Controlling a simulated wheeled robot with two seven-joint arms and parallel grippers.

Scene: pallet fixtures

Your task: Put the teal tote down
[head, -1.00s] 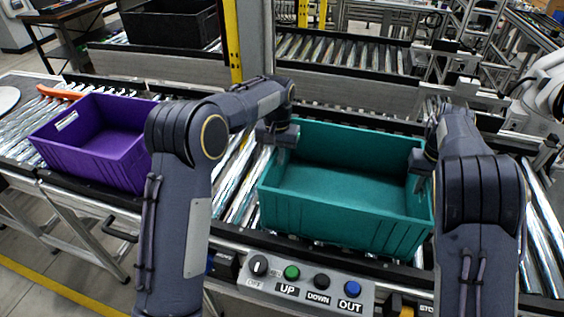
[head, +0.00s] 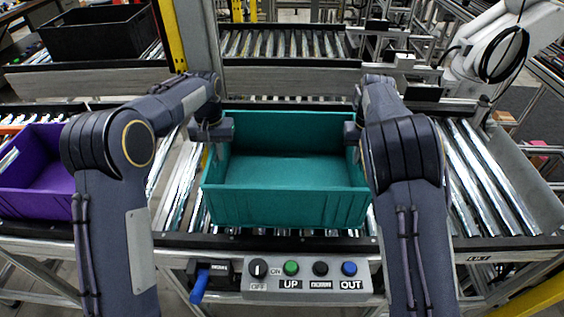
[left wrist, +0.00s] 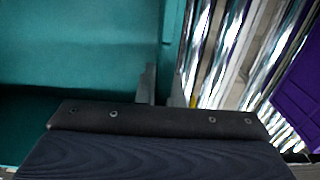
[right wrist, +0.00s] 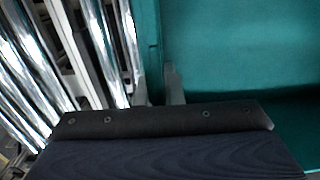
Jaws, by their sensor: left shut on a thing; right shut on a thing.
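The teal tote (head: 285,207) is open-topped and empty, level over the roller conveyor in the middle of the head view. I cannot tell if its base touches the rollers. My left gripper (head: 217,143) is shut on its left side wall; that wall shows between the fingers in the left wrist view (left wrist: 167,85). My right gripper (head: 353,143) is shut on its right side wall, which also shows in the right wrist view (right wrist: 152,80). The fingertips are partly hidden by the gripper bodies.
A purple tote (head: 38,178) sits on the rollers at the left. Bare rollers (head: 487,185) lie to the right. A button panel (head: 305,277) is at the front edge. A yellow post (head: 171,37) and a black tote (head: 98,33) stand behind.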

